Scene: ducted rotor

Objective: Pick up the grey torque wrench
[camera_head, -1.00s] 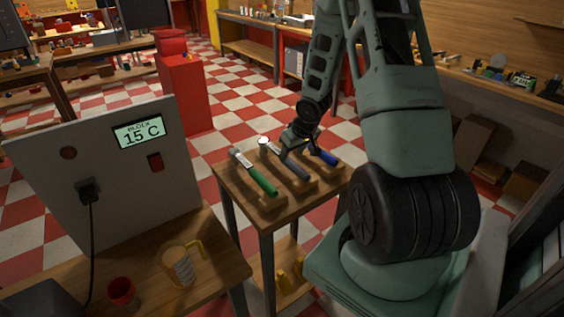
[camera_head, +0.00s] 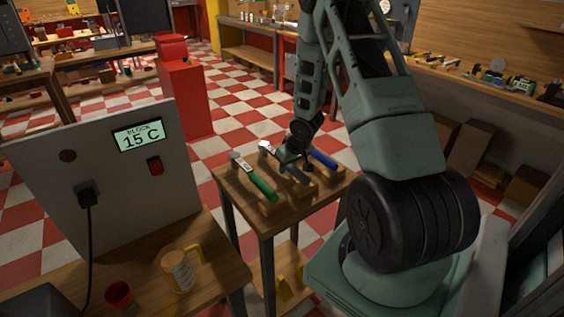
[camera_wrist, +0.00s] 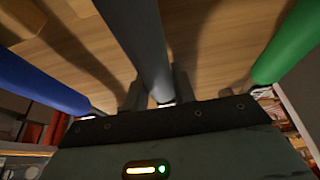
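The grey torque wrench (camera_head: 296,174) lies in wooden rests on a small wooden table, between a green-handled tool (camera_head: 262,186) and a blue-handled tool (camera_head: 322,158). My gripper (camera_head: 289,165) is down over the grey wrench, covering part of its shaft. In the wrist view the grey handle (camera_wrist: 143,38) runs down between the two fingers of my gripper (camera_wrist: 157,88). The fingers look apart, one on each side of it, with a small gap on the left; no firm grip shows. The fingertips are partly hidden.
The blue handle (camera_wrist: 40,85) and green handle (camera_wrist: 288,45) lie close on either side of my gripper. A workbench (camera_head: 222,262) at lower left bears a panel (camera_head: 110,190) with a display, a mug (camera_head: 178,270) and a red cup (camera_head: 119,294).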

